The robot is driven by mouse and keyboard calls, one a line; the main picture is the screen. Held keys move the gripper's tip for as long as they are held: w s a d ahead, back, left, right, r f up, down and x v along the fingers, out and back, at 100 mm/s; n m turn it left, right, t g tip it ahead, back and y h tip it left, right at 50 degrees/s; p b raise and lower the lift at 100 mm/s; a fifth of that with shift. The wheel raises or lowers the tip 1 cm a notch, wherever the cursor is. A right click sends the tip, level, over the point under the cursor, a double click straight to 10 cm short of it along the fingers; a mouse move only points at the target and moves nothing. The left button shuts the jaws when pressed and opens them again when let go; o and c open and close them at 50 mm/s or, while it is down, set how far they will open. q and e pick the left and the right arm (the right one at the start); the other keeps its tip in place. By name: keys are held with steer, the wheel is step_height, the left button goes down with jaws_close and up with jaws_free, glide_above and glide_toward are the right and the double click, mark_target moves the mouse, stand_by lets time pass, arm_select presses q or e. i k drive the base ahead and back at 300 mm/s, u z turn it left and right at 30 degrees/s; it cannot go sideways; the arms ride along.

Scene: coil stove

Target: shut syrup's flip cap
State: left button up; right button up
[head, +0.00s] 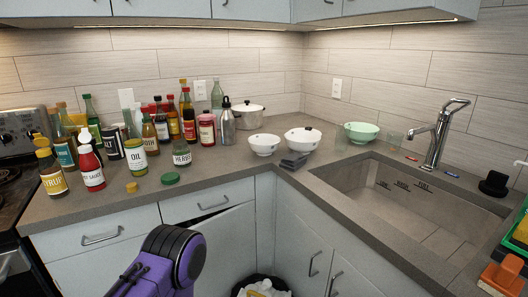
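The syrup bottle (54,178) stands upright at the far left of the counter, close to its front edge and the stove. It is amber with a white-lettered label. Its yellow-orange cap (42,152) has a small raised part above it that looks like a lifted flip lid, but it is too small to be sure. Neither of my grippers is in view. Only a purple and black link of one of my arms shows at the bottom, well below and right of the syrup.
A red hot sauce bottle (91,168) stands right beside the syrup, with several bottles behind. A yellow cap (131,187) and a green lid (170,178) lie loose on the counter. The stove (14,180) is at the left; below, a cabinet door stands ajar.

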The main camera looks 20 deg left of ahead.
mark_target(40, 141)
steer(key=u, duration=1.2)
steer(key=i, duration=1.15)
steer(key=u, duration=1)
